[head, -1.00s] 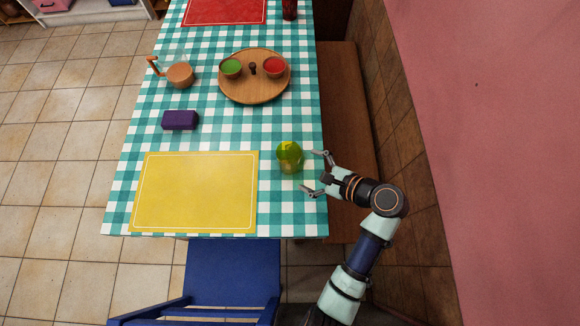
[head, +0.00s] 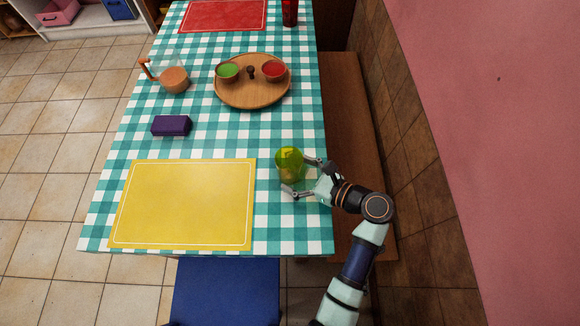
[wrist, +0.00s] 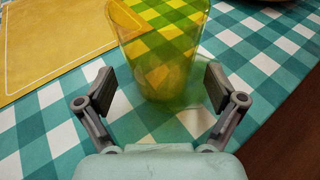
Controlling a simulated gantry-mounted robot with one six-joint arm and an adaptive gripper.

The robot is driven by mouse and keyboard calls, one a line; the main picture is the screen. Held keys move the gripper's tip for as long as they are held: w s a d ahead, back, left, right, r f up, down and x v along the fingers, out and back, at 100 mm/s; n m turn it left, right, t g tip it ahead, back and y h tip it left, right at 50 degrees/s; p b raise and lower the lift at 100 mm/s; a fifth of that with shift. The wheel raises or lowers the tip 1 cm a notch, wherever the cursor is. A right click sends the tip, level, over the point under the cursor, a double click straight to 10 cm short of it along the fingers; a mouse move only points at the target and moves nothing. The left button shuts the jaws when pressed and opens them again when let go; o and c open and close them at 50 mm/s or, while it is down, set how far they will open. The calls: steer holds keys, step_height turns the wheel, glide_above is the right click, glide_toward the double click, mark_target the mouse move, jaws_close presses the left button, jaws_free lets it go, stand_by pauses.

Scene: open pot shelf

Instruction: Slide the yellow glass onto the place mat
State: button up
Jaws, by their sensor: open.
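The yellow glass (head: 289,164) is see-through and stands upright on the checked tablecloth, to the right of the yellow place mat (head: 185,204). My gripper (head: 296,176) is open at the glass's right side. In the wrist view the glass (wrist: 160,50) stands just ahead, between and slightly beyond the two spread fingertips (wrist: 158,88). No finger clearly touches it. The place mat (wrist: 50,40) shows at upper left there, with a strip of bare cloth between it and the base of the glass.
A dark purple block (head: 171,125) lies behind the mat. A round wooden tray (head: 252,98) with a green and a red bowl stands further back, beside a pitcher (head: 172,79). A red mat (head: 223,15) and red glass (head: 290,12) are at the far end. Cloth between glass and mat is clear.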

mark_target(223, 183)
steer(key=shift+x, duration=0.85)
steer(key=c, duration=0.8)
steer(key=shift+a+r+p, duration=0.2)
steer(key=shift+a+p, duration=0.15)
steer(key=shift+p, duration=0.25)
steer(key=shift+s+a+p, duration=0.2)
steer(key=shift+a+p, duration=1.05)
steer(key=shift+a, duration=0.65)
steer(key=shift+s+a+p, duration=0.15)
steer(key=shift+a+p, duration=1.05)
steer(key=shift+a, duration=0.7)
steer(key=shift+s+a+f+p, duration=0.15)
steer(key=shift+a+p, duration=0.5)
steer(key=shift+a, duration=1.3)
steer(key=shift+s+a+p, duration=0.2)
steer(key=shift+a+p, duration=0.5)
steer(key=shift+a, duration=1.25)
steer(key=shift+s+a+f+p, duration=0.15)
steer(key=shift+a+p, duration=0.5)
steer(key=shift+a, duration=1.25)
steer(key=shift+d+r, duration=0.1)
steer(key=shift+d, duration=0.1)
